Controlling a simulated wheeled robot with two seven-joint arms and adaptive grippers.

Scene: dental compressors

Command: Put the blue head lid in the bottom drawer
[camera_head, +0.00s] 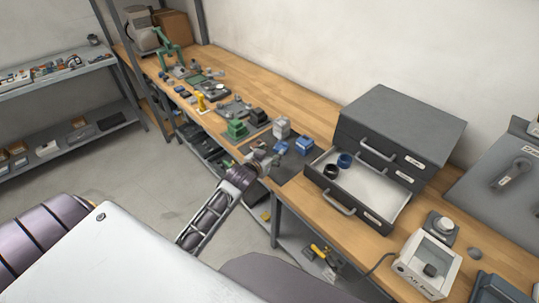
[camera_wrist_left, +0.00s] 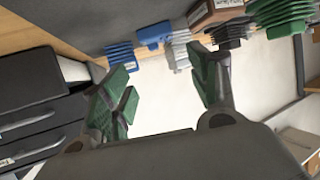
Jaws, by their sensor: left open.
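A blue finned head part (camera_head: 304,146) lies on the dark mat on the workbench, just left of the drawer cabinet. It also shows at the top of the left wrist view (camera_wrist_left: 153,36); a second blue finned piece (camera_wrist_left: 122,51) is beside it there. I cannot tell for sure which is the lid. The bottom drawer (camera_head: 395,222) is pulled out, with a black ring (camera_head: 331,170) and a blue ring (camera_head: 344,160) inside. My left gripper (camera_head: 272,157) is open and empty over the bench's front edge, left of the blue part. Its green-padded fingers (camera_wrist_left: 163,80) are spread wide.
The grey drawer cabinet (camera_head: 400,125) stands right of the mat, its upper drawers shut. Green finned heads (camera_head: 237,129) and a grey one (camera_head: 281,127) stand close by. A white device (camera_head: 425,265) sits at the right. Open floor lies in front of the bench.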

